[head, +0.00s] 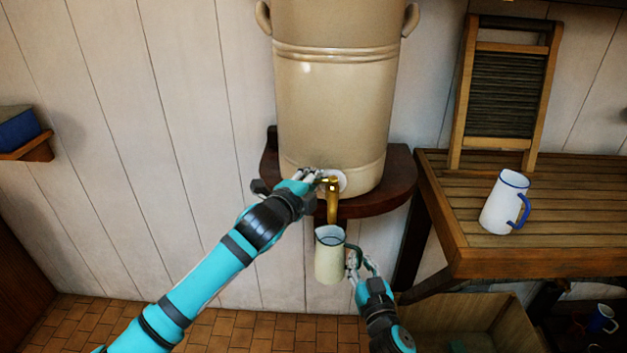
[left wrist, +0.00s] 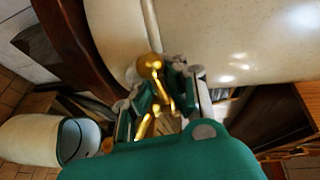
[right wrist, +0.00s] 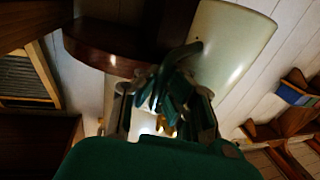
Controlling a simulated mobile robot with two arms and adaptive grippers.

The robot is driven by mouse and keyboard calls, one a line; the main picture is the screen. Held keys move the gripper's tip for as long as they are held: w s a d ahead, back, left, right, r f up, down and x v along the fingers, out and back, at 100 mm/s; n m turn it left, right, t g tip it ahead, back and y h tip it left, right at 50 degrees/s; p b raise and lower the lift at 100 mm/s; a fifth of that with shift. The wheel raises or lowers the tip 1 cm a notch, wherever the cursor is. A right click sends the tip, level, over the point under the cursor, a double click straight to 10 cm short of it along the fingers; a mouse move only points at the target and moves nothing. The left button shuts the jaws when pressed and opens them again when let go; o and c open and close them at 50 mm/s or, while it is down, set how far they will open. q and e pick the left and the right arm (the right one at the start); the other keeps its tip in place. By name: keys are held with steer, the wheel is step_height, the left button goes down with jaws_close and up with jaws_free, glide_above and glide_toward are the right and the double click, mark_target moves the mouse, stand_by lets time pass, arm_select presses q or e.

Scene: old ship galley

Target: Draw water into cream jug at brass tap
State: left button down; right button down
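My right gripper (head: 360,264) is shut on the jug's handle; the right wrist view shows the jug's side (right wrist: 232,50) beside the fingers. My left gripper (head: 314,181) is at the tap; in the left wrist view its fingers close around the brass lever (left wrist: 160,95). The jug's open mouth (left wrist: 82,138) shows there too. I see no clear water stream; the water level is hidden.
The urn stands on a dark wooden wall shelf (head: 397,186). To the right, a slatted wooden counter (head: 460,215) holds a white jug with a blue handle (head: 504,203) and a washboard (head: 506,90). A wooden box (head: 480,325) is below.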

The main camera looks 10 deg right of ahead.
arm_select(q)
steer(key=n+y, duration=0.1)
steer(key=n+t+y, duration=0.1)
steer(key=s+y, duration=0.1)
steer(key=shift+a+f+n+t, duration=0.1)
steer(key=shift+f+n+t, duration=0.2)
steer(key=shift+n+t, duration=0.1)
steer(key=c, duration=1.4)
jaws_free()
steer(key=shift+r, duration=0.1)
steer(key=shift+r, duration=0.1)
steer(key=v, duration=1.2)
